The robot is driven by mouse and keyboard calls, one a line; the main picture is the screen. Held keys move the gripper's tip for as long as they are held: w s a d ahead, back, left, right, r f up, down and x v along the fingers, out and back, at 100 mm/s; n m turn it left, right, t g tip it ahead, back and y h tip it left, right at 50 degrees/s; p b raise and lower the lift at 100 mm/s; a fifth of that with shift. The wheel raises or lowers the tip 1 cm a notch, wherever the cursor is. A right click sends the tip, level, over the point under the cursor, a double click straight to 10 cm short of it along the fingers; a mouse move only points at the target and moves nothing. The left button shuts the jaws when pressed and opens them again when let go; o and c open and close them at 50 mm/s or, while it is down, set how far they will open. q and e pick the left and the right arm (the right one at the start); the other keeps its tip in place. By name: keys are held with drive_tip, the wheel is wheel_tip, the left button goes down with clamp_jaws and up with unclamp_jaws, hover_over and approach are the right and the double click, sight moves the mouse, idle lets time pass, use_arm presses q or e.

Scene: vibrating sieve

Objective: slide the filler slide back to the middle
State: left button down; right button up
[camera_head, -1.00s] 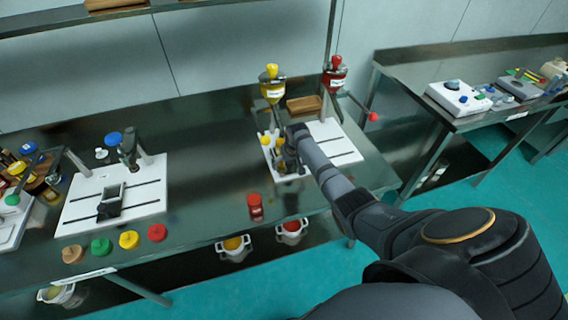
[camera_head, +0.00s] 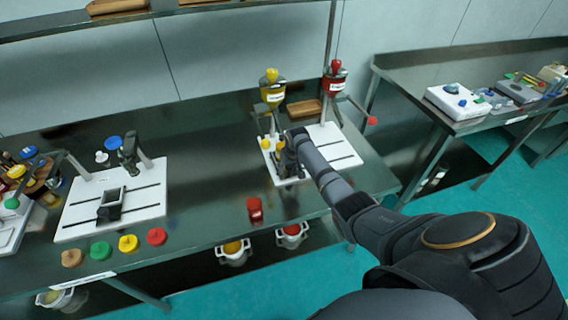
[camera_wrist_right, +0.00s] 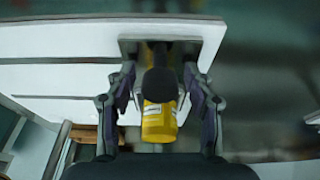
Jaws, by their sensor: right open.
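The filler station's white slotted board (camera_head: 341,152) stands on the bench, with a yellow hopper (camera_head: 272,93) and a red hopper (camera_head: 335,85) above it. My right gripper (camera_head: 287,165) is low at the board's left end and covers what lies there. In the right wrist view, the gripper (camera_wrist_right: 160,78) is open, with one finger on each side of a yellow labelled container (camera_wrist_right: 158,121) and a dark round part. A dark frame, likely the filler slide (camera_wrist_right: 203,47), sits at the end of the board's slots. I cannot tell whether the fingers touch anything. My left gripper is not in view.
A red jar (camera_head: 255,210) stands near the bench's front edge. Another slotted white board (camera_head: 78,217) is at left, with several coloured lids in front. A wooden tray (camera_head: 304,108) lies behind the filler board. A red-knobbed lever (camera_head: 371,121) sticks out at right.

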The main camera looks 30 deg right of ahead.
drive_tip(key=shift+s+d, duration=0.2)
drive_tip(key=shift+d, duration=0.7)
drive_tip(key=shift+s+d, duration=0.2)
drive_tip(key=shift+d, duration=0.7)
drive_tip(key=shift+s+d, duration=0.2)
drive_tip(key=shift+d, duration=0.7)
drive_tip(key=shift+s+d, duration=0.2)
drive_tip(key=shift+d, duration=0.55)
drive_tip(key=shift+s+d, duration=0.2)
drive_tip(key=shift+d, duration=0.55)
drive_tip(key=shift+s+d+b, duration=0.2)
drive_tip(key=shift+d+b, duration=0.05)
drive_tip(key=shift+d, duration=0.55)
drive_tip(key=shift+s+d+b, duration=0.15)
drive_tip(key=shift+d+b, duration=0.1)
drive_tip(key=shift+d, duration=0.5)
drive_tip(key=shift+s+d+b, duration=0.2)
drive_tip(key=shift+d+b, duration=0.05)
drive_tip(key=shift+d, duration=0.55)
drive_tip(key=o, duration=1)
